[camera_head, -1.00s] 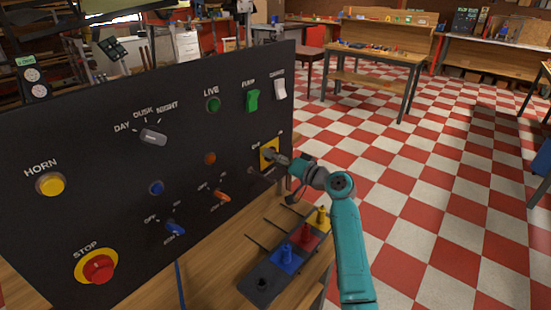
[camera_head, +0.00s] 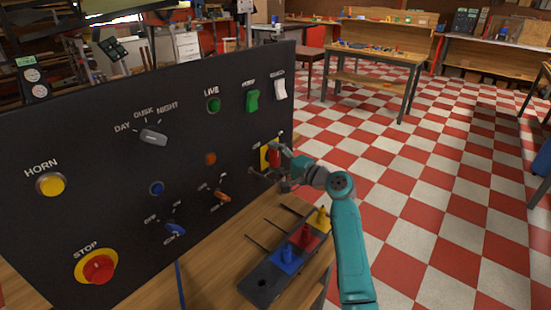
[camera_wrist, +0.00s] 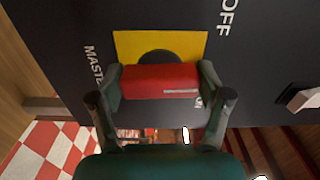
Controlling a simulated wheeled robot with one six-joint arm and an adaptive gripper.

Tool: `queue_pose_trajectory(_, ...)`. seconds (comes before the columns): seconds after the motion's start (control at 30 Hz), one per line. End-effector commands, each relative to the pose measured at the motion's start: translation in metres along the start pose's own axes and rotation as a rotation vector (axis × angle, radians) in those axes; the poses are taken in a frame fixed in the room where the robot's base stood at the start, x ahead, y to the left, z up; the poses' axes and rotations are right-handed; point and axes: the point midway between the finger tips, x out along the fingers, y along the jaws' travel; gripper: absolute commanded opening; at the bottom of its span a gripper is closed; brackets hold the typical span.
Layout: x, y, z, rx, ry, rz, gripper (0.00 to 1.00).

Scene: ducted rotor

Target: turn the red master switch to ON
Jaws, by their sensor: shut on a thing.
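The red master switch (camera_wrist: 160,82) is a red handle on a yellow plate (camera_wrist: 128,42), fixed to the black panel. In the head view the red handle (camera_head: 274,157) shows at the panel's right end, partly covered by my gripper. My gripper (camera_wrist: 160,84) has one finger at each end of the red handle and is shut on it in the wrist view. In that view the handle lies level across the picture. The word OFF shows at upper right and part of MASTER at left. The ON mark is mostly hidden behind the gripper.

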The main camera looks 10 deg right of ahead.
Motion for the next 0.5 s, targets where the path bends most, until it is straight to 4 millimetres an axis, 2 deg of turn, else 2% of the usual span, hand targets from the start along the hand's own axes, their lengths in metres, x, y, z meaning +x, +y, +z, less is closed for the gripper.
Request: queue_pose_trajectory(0.5, -0.0001, -0.0005, -0.0003, 0.483, 0.0, 0.002, 0.42)
